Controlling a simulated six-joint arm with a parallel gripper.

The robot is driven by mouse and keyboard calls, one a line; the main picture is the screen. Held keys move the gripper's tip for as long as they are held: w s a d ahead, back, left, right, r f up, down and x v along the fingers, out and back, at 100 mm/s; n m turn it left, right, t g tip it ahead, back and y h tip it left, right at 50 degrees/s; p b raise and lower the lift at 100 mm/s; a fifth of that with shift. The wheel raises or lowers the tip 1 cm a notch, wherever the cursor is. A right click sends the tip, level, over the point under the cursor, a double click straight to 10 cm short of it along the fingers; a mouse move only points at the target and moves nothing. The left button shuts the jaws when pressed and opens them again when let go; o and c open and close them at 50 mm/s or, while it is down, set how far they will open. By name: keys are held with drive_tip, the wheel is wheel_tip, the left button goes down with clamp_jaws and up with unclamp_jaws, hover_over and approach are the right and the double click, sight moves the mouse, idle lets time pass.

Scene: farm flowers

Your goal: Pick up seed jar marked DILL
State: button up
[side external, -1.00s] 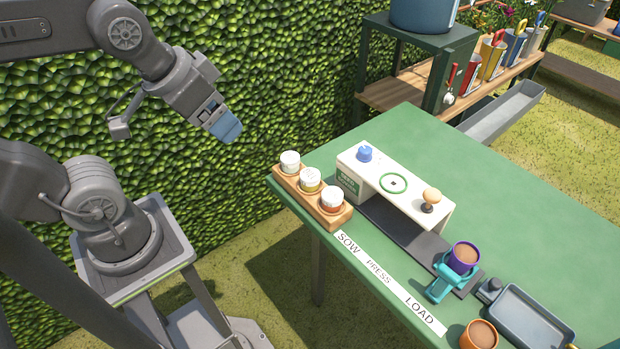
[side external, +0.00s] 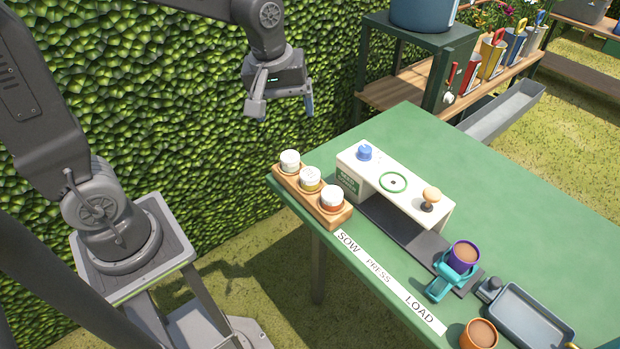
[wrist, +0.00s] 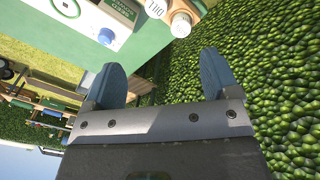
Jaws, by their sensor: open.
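Three white-lidded seed jars stand in a row in a wooden rack: one at the far end (side external: 290,161), one in the middle (side external: 310,179) and one at the near end (side external: 332,200). Their lettering is too small to read in the side view. My gripper (side external: 283,106) is open and empty, fingers down, above the rack's far end. Both fingers show in the wrist view (wrist: 160,78).
A white seed press (side external: 405,185) with a blue knob (side external: 364,153) stands close beside the rack. A purple pot (side external: 463,256) in a teal holder, an orange pot (side external: 480,334) and a grey tray (side external: 530,320) are farther right. The table's far right is clear.

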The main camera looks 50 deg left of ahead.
drive_tip(key=w+f+n+g, duration=0.2)
drive_tip(key=w+f+n, duration=0.4)
drive_tip(key=w+f, duration=0.15)
hover_over(310, 173)
drive_tip(key=f, duration=0.9)
drive_tip(key=shift+d+f, duration=0.1)
drive_tip(key=shift+d, duration=0.1)
drive_tip(key=shift+a+f, duration=0.2)
drive_tip(key=shift+f, duration=2.55)
drive_tip(key=c, duration=1)
drive_tip(key=shift+r, duration=0.1)
